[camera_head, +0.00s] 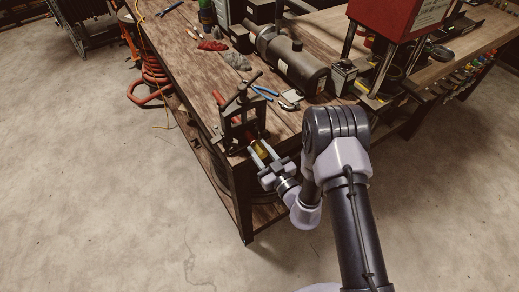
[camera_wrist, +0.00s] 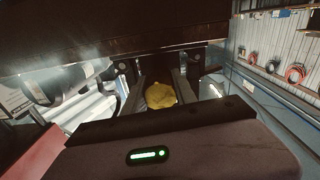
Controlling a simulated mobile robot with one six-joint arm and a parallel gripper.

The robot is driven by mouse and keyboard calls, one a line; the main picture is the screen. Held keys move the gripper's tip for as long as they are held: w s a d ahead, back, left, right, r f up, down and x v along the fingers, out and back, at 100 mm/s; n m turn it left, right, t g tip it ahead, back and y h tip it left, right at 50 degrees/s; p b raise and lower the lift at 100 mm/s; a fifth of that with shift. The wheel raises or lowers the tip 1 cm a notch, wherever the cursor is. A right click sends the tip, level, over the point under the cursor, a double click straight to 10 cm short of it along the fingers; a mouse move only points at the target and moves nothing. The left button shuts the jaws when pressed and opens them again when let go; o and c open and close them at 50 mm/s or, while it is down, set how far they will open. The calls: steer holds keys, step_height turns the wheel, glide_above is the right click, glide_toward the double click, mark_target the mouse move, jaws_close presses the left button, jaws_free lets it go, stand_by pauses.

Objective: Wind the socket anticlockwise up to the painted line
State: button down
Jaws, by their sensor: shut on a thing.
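The socket (camera_wrist: 161,95) is a yellow, faceted piece between the two fingers of my gripper in the wrist view. In the head view it shows as a small yellow patch (camera_head: 260,149) at the front corner of the workbench. My gripper (camera_head: 262,152) is shut on it, with one finger on each side. A dark vise-like clamp (camera_head: 240,108) stands on the bench just behind the socket, holding a reddish hose (camera_head: 219,98). I cannot make out a painted line in either view.
The wooden bench (camera_head: 176,45) carries pliers (camera_head: 264,91), a red cloth (camera_head: 212,45) and a dark cylindrical machine (camera_head: 297,66). A red press (camera_head: 397,18) stands at the right. Coiled orange hose (camera_head: 153,72) hangs by the bench's left side. The floor in front is clear.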

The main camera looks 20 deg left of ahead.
steer(key=n, duration=1.3)
steer(key=shift+n+b, duration=0.3)
steer(key=shift+b, duration=0.05)
steer(key=n, duration=0.3)
steer(key=shift+w+n+b, duration=0.1)
steer(key=shift+n+b, duration=0.25)
steer(key=shift+n, duration=0.05)
steer(key=n, duration=0.3)
steer(key=shift+n+b, duration=0.3)
steer(key=shift+b, duration=0.1)
steer(key=n+b, duration=0.2)
steer(key=n, duration=0.4)
steer(key=shift+n, duration=0.3)
steer(key=n+b, duration=0.2)
steer(key=n, duration=0.2)
steer(key=n+b, duration=0.2)
steer(key=n, duration=0.2)
steer(key=n+b, duration=0.2)
steer(key=n, duration=0.1)
steer(key=shift+a+f+n+g+b, duration=0.1)
steer(key=shift+n+g+b, duration=0.2)
steer(key=shift+n, duration=0.1)
steer(key=n+b, duration=0.8)
steer(key=n, duration=0.1)
steer(key=shift+s+f+n+b, duration=0.1)
steer(key=shift+s+n+b, duration=0.1)
steer(key=shift+n+b, duration=1.4)
steer(key=shift+n, duration=0.8)
